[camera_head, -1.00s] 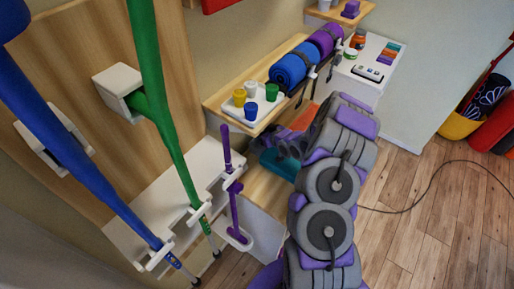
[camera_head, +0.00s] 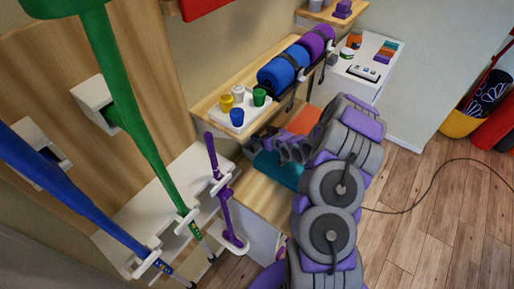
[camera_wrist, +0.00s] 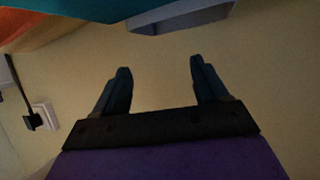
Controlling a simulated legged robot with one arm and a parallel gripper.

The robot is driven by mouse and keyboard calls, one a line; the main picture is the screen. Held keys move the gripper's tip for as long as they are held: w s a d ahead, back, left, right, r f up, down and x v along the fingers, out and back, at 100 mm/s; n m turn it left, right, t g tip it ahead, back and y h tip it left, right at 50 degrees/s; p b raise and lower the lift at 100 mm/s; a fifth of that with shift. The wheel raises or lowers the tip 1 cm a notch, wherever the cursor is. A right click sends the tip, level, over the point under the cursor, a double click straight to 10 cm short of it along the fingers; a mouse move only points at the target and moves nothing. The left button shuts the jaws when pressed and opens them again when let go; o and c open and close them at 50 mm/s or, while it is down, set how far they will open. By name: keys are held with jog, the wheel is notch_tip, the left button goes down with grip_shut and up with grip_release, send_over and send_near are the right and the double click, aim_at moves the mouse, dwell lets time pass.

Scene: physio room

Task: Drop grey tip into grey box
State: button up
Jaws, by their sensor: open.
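My gripper (camera_wrist: 160,70) is open in the wrist view, with nothing between its two dark fingers. Past the fingertips is a plain beige surface. A grey box-like thing (camera_wrist: 182,20) shows at the top of the wrist view, beyond the fingers; I cannot tell for sure that it is the grey box. In the head view, a small light grey cup-like piece (camera_head: 238,93) stands on a white tray (camera_head: 230,122) among yellow, green and blue ones; it may be the grey tip. My arm hides part of the lower shelf area in the head view.
The tray and rolled blue (camera_head: 283,70) and purple mats lie on a wooden shelf (camera_head: 212,100). Green (camera_head: 138,120), blue (camera_head: 85,205) and purple canes stand in a white rack at left. A cable (camera_head: 430,190) lies on the open wooden floor at right.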

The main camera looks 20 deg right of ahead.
jog(key=s+a+r+g+h+p, duration=0.1)
jog(key=s+r+g+h, duration=0.15)
jog(key=s+r, duration=0.6)
jog(key=s+a+r+m+g+h+p, duration=0.15)
jog(key=s+r+g, duration=0.3)
jog(key=s, duration=0.65)
jog(key=s+a+r+g+h, duration=0.1)
jog(key=s+r+g, duration=0.2)
jog(key=s+r, duration=0.5)
jog(key=s+a+r+g, duration=0.2)
jog(key=s+a, duration=0.3)
jog(key=s, duration=0.5)
jog(key=s+a+r+m+g+y, duration=0.1)
jog(key=s+a+r, duration=0.4)
jog(key=s, duration=0.6)
jog(key=shift+a+g, duration=0.6)
jog(key=shift+a, duration=0.05)
